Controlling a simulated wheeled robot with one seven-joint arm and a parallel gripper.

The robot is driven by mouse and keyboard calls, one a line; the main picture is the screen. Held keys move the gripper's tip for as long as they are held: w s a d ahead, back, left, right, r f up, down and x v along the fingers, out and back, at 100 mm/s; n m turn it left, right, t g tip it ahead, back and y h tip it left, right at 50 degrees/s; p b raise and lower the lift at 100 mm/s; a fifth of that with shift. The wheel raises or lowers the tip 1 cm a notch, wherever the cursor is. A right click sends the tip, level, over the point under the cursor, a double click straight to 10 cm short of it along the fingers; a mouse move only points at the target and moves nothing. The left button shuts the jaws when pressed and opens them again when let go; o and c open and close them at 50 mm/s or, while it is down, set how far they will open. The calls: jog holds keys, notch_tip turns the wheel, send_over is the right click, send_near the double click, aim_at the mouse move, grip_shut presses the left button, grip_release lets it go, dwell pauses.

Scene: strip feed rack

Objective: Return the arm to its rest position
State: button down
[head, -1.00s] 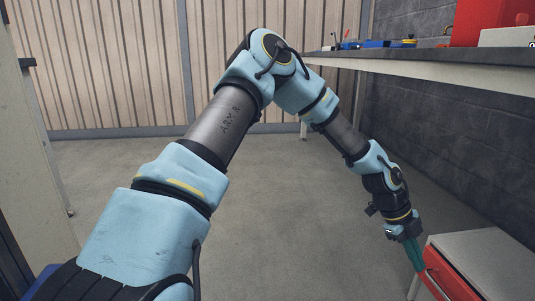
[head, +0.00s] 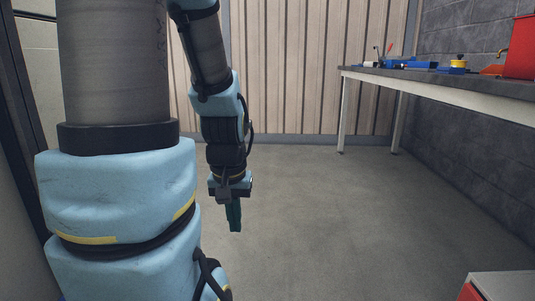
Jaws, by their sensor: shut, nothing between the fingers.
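My gripper (head: 234,218) hangs pointing down in the head view, left of the middle, over the open floor. Its dark green fingers are together and hold nothing. My arm is folded, with the upper link rising on the left of the picture and the forearm hanging down to the right of it. The gripper is apart from the bench and the cabinet. The upper part of the arm runs out of the top of the picture.
A workbench (head: 454,88) with blue items and a red box (head: 521,48) runs along the right wall. A red and grey cabinet (head: 505,286) shows at the lower right corner. The floor (head: 340,215) between is clear. A panelled wall (head: 290,70) closes the back.

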notch_tip(320, 180, up, 38)
jog(key=p, duration=3.6)
jog(key=shift+w+d+p, duration=0.2)
jog(key=shift+p, duration=0.2)
